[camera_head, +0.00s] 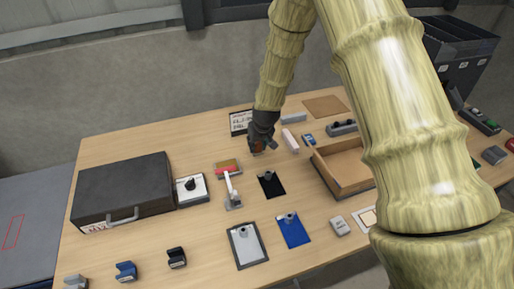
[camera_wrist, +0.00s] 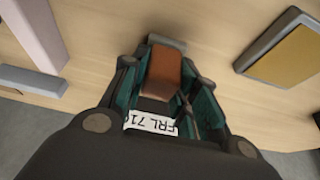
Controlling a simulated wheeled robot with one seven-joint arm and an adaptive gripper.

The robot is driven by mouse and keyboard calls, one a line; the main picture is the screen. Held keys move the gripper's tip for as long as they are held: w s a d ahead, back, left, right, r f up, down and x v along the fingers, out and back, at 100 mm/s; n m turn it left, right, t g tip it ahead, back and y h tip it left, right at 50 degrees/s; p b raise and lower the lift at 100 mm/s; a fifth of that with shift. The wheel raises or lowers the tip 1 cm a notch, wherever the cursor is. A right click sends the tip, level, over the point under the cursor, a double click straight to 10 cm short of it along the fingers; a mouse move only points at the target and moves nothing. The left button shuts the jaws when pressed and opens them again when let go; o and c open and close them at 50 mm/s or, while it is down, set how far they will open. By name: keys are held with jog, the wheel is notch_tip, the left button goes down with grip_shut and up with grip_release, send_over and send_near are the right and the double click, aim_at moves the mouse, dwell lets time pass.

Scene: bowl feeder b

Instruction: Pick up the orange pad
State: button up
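The orange pad (camera_wrist: 166,70) is a brown-orange block with a grey piece at its far end. In the wrist view it lies between the teal-lined fingers of my gripper (camera_wrist: 166,80), close to the left one. A narrow dark strip shows between it and the right finger. In the head view my gripper (camera_head: 261,146) points down at the back middle of the table, with a bit of orange (camera_head: 257,146) at its fingers. Whether the fingers press on the pad, and whether it is off the table, cannot be told.
A black clipboard (camera_head: 270,184) lies in front; a wooden tray (camera_head: 326,174) and black case (camera_head: 122,186) stand farther off.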

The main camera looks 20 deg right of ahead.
jog(key=shift+c, duration=0.5)
jog(key=shift+r, duration=0.1)
jog(key=shift+w+r, duration=0.1)
jog(key=shift+r, duration=0.35)
notch_tip(320, 180, up, 9)
jog(key=b, duration=0.2)
jog(key=shift+b, duration=0.3)
jog(key=o, duration=0.3)
jog(key=shift+c, duration=0.9)
